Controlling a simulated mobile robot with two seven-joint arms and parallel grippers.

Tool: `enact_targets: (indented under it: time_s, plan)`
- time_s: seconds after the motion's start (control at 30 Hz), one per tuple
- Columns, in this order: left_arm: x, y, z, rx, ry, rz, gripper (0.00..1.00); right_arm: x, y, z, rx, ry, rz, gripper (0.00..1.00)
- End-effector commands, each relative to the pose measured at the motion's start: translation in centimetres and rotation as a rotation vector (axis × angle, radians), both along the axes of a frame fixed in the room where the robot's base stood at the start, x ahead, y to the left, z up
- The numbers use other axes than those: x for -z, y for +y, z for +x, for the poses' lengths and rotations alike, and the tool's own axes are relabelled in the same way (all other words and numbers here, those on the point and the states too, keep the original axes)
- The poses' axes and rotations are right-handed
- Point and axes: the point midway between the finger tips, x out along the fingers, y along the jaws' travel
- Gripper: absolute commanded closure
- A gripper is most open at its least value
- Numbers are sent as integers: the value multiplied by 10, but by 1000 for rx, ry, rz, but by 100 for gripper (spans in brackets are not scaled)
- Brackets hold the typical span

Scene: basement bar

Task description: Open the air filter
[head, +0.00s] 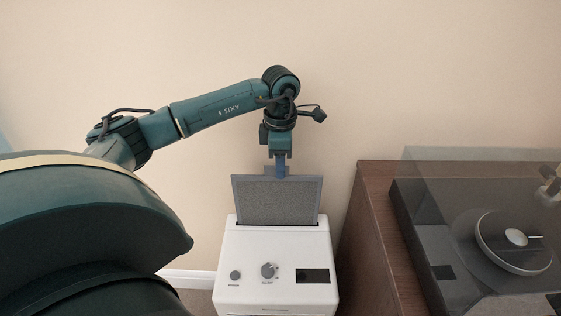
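The air filter (277,202) is a grey textured panel in a thin frame, standing upright above the slot in the top of a white air purifier (276,250). Its lower edge is at or inside the slot; how deep it goes is hidden. My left gripper (280,170) points straight down at the small tab on the filter's top edge. My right gripper is not in view.
A bare wall is behind.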

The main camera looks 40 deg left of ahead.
Motion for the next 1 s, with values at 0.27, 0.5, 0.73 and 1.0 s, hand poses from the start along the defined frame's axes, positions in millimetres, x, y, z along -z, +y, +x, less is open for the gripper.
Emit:
enact_targets:
  time_s: [0.27,0.5,0.73,1.0]
  plan:
    - [-41,0,1,1,-6,0,71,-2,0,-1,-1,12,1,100]
    - [-95,0,1,0,-6,-1,71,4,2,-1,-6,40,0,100]
    - [-125,0,1,0,-3,0,71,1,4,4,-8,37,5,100]
    - [-132,0,0,0,-1,-1,71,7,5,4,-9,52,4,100]
